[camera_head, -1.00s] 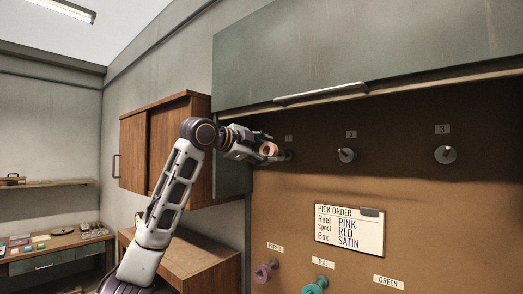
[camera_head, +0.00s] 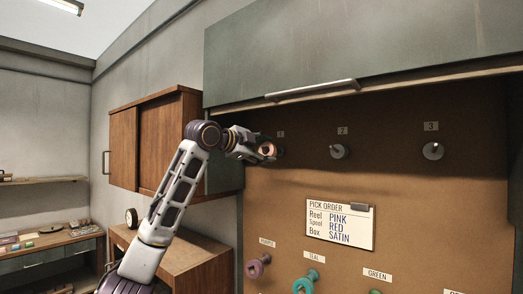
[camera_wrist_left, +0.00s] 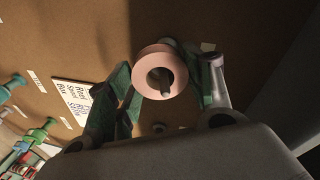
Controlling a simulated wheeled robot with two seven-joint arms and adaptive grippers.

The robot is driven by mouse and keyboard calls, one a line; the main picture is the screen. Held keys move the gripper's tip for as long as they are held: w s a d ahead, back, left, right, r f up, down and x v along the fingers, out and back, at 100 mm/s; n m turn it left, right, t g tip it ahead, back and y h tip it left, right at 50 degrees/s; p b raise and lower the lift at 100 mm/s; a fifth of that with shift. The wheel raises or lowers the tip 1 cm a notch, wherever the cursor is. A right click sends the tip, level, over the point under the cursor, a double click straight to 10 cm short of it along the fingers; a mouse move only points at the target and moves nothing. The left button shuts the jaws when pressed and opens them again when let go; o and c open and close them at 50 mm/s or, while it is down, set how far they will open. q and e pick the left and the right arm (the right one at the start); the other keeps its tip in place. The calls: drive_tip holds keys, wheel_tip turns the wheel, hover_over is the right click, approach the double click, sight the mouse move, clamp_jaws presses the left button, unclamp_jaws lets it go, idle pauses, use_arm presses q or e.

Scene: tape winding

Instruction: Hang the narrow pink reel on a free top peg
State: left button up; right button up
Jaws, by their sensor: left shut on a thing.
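The narrow pink reel (camera_head: 267,149) is held by my left gripper (camera_head: 255,148), in front of the pegboard by label 1. In the left wrist view the pink reel (camera_wrist_left: 143,64) sits between the green-padded fingers of my left gripper (camera_wrist_left: 160,82), its hole open to the camera. A grey tip shows inside the hole; I cannot tell how far the peg passes through it. Peg 1 (camera_head: 281,152) is mostly hidden behind the reel and gripper. Peg 2 (camera_head: 339,151) and peg 3 (camera_head: 433,151) are bare. My right gripper is out of view.
A grey-green cabinet (camera_head: 400,55) overhangs the top pegs. A pick order card (camera_head: 340,225) hangs below them. A purple spool (camera_head: 258,266) and a teal spool (camera_head: 305,281) are on lower pegs. A wooden cupboard (camera_head: 158,140) stands behind my left arm.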

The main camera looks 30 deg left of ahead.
use_arm(q)
drive_tip(key=shift+w+f, duration=0.1)
drive_tip(key=shift+w, duration=0.15)
idle(0.5)
drive_tip(key=o, duration=0.9)
drive_tip(key=shift+o, duration=0.2)
drive_tip(key=shift+s, duration=0.15)
drive_tip(key=v, duration=1.1)
drive_tip(key=shift+s, duration=0.35)
drive_tip(key=shift+a, duration=0.1)
